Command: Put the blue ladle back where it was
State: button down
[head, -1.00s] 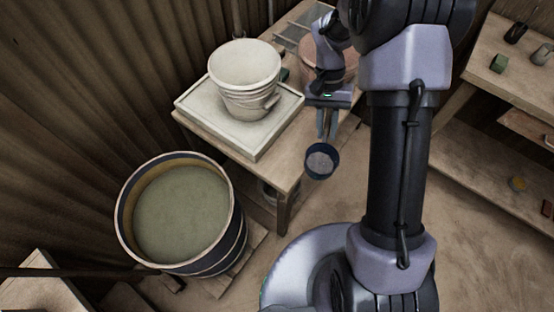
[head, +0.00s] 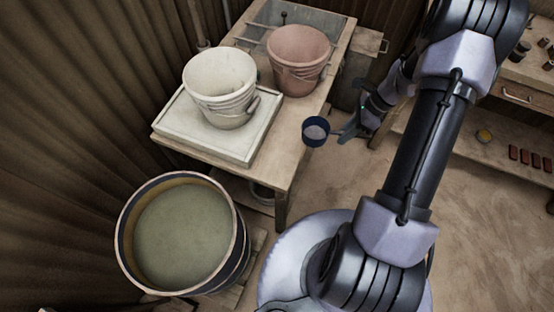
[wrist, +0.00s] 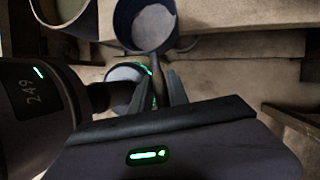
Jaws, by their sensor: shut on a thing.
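The blue ladle (head: 315,131) has a dark blue round cup with something grey inside. My gripper (head: 348,133) is shut on its handle, and the cup sticks out to the left of the fingers. The ladle hangs in the air close to the right edge of the wooden table. In the wrist view the ladle cup (wrist: 146,25) is at the top, with its handle running down between the fingers of my gripper (wrist: 162,84). The ladle's former place cannot be made out.
A white bucket (head: 220,87) stands on a pale square tray (head: 184,137) on the table (head: 284,166). A pink bucket (head: 298,60) stands behind it. A barrel of greenish liquid (head: 181,226) stands at lower left. Shelves (head: 435,145) are at right.

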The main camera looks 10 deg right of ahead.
aim_at(316, 144)
jog(key=m, duration=0.1)
jog(key=d, duration=0.1)
jog(key=d+f+m+t, duration=0.1)
jog(key=shift+s+d+m, duration=0.15)
jog(key=shift+s+m, duration=0.15)
jog(key=s+a+f+b, duration=0.2)
jog(key=a+b, duration=0.2)
jog(key=a, duration=0.4)
jog(key=s+a+f+b, duration=0.1)
jog(key=a+f+b, duration=0.2)
jog(key=a, duration=0.4)
jog(key=shift+s+a+f+b, duration=0.15)
jog(key=shift+s+a+b, duration=0.2)
jog(key=shift+b, duration=0.2)
jog(key=c, duration=1.3)
grip_release()
